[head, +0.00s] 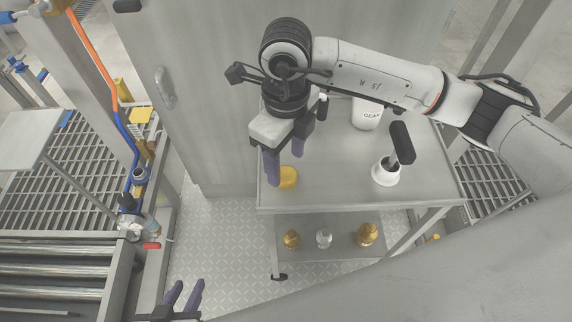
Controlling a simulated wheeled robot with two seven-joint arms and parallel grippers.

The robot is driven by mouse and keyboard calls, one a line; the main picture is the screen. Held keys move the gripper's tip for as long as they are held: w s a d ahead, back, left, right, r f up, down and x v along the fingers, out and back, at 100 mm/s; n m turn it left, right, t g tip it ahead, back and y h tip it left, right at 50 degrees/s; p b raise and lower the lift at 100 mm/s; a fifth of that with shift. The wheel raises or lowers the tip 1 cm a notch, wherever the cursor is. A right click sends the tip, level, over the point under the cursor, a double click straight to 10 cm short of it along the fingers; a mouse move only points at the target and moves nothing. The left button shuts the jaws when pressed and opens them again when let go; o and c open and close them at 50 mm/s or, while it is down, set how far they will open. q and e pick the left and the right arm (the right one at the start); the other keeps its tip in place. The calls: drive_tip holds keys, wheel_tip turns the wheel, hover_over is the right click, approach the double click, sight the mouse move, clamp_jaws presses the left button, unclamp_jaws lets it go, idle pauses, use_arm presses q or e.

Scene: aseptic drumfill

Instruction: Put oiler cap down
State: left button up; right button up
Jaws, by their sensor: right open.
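A yellow cap (289,177), which looks like the oiler cap, rests on the left part of the grey table (330,190) near its front edge. My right gripper (285,160) points down over that part of the table with its dark fingers apart. One fingertip is beside the cap and partly overlaps it in the picture; I cannot tell whether they touch. My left gripper (184,293) is low at the bottom edge, with its two fingers apart and nothing visible between them.
A white labelled container (366,114) stands at the table's back. A white cup (386,173) with a black-handled tool (402,143) stands to the right. Roller conveyor (60,275) lies left.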

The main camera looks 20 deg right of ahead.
sight(286, 174)
wheel_tip(286, 174, up, 9)
drive_tip(key=shift+f, duration=0.1)
idle(0.4)
